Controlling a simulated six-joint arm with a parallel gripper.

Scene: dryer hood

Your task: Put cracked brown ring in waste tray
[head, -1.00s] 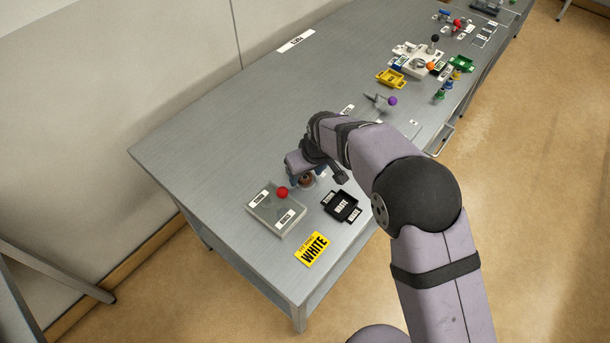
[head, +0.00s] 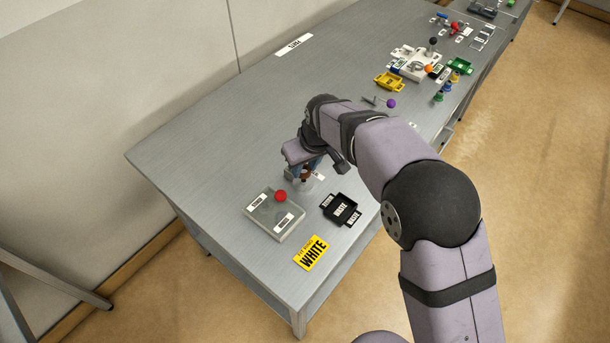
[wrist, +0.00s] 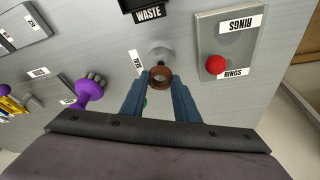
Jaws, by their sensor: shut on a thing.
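My gripper (wrist: 160,84) is shut on a brown ring (wrist: 160,76), which sits between its two blue fingertips in the wrist view. In the head view the brown ring (head: 305,174) is partly hidden by the fingers. It is held above a pale round stand (head: 309,184), which shows beyond the ring in the wrist view (wrist: 160,53). I cannot make out a crack at this size. The black waste tray (head: 329,211) is right of and nearer than the gripper in the head view. Only the edge of the waste tray (wrist: 130,7) shows at the top of the wrist view.
A grey box labelled RINGS with a red knob (head: 281,196) stands left of the waste tray. A yellow sign reading WHITE (head: 312,253) lies near the table's front edge. A purple-knobbed thing (head: 391,103) and several coloured trays stand farther back. The table's left side is clear.

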